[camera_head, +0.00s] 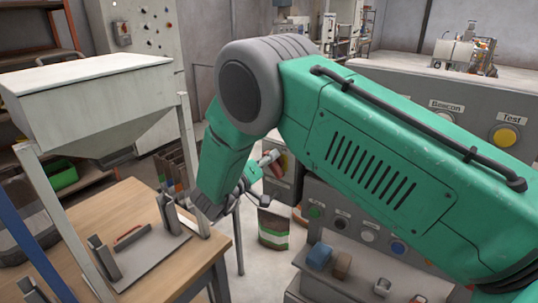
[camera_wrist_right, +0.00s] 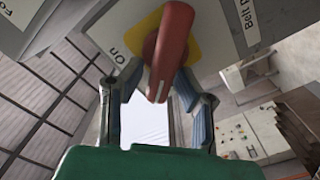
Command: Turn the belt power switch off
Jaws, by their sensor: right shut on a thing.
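The belt power switch is a red handle (camera_wrist_right: 170,50) on a yellow plate (camera_wrist_right: 194,42), set in a grey panel (camera_wrist_right: 222,22). The labels "On" and, partly cut off, "Belt p" show beside it. In the right wrist view the handle's marked end points down toward my palm. My right gripper (camera_wrist_right: 158,86) has a finger on each side of the handle and is shut on it. In the head view my right gripper (camera_head: 258,180) is small and partly hidden by my green arm; a bit of red shows beside it. My left gripper is in neither view.
A hopper (camera_head: 95,95) on legs stands over a wooden table (camera_head: 160,270) at left, with a grey fixture (camera_head: 150,255) on it. A button console (camera_head: 340,228) and a panel with a yellow "Test" button (camera_head: 504,136) stand at right. A striped bag (camera_head: 273,226) is on the floor.

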